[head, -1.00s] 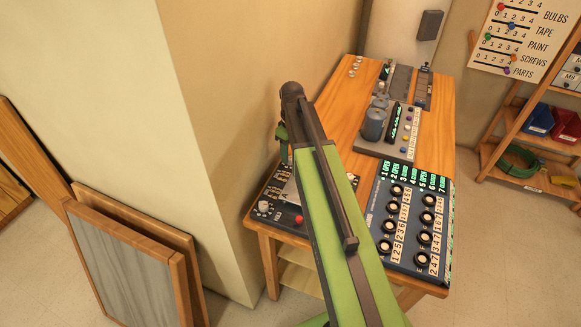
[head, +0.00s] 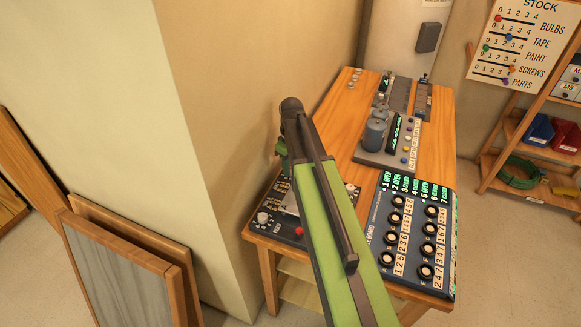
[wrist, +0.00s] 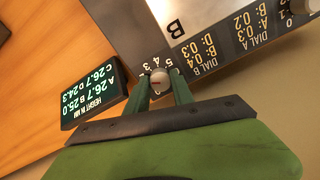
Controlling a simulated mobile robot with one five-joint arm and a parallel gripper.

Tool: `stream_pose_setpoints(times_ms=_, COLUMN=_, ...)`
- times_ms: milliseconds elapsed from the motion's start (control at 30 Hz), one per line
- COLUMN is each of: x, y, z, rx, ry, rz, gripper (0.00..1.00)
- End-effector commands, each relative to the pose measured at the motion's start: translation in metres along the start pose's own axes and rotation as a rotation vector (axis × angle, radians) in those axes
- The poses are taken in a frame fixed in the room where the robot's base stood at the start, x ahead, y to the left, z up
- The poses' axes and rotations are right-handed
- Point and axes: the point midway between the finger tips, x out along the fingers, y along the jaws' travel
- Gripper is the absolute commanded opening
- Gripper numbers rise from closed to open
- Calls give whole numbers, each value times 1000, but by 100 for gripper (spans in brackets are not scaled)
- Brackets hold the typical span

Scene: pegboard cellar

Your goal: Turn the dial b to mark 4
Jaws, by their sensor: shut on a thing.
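In the wrist view my gripper (wrist: 161,86) is shut on a small pale round knob (wrist: 160,77), with one green finger on each side. The knob has a short red mark. The upside-down numbers 3, 4 and 5 stand just beyond it on the dark panel (wrist: 128,55). Which number the mark points at is too small to tell. In the head view my gripper (head: 282,150) is at the table's left side by the wall, and the held knob is hidden there.
In the wrist view a lit display (wrist: 92,100) reads heights for A to D, and a printed dial table (wrist: 235,42) adjoins a plate marked B (wrist: 185,20). In the head view a switch board (head: 408,235) and a grey canister unit (head: 376,135) share the wooden table (head: 335,110).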

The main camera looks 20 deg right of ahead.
Motion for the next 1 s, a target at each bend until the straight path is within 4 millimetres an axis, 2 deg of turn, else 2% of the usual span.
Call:
stream_pose_setpoints(times_ms=367, x=0, y=-1, z=0, rx=134, ry=3, rz=0, gripper=0)
stream_pose_setpoints(times_ms=1000, x=0, y=-2, z=0, rx=722, ry=14, rz=0, gripper=0)
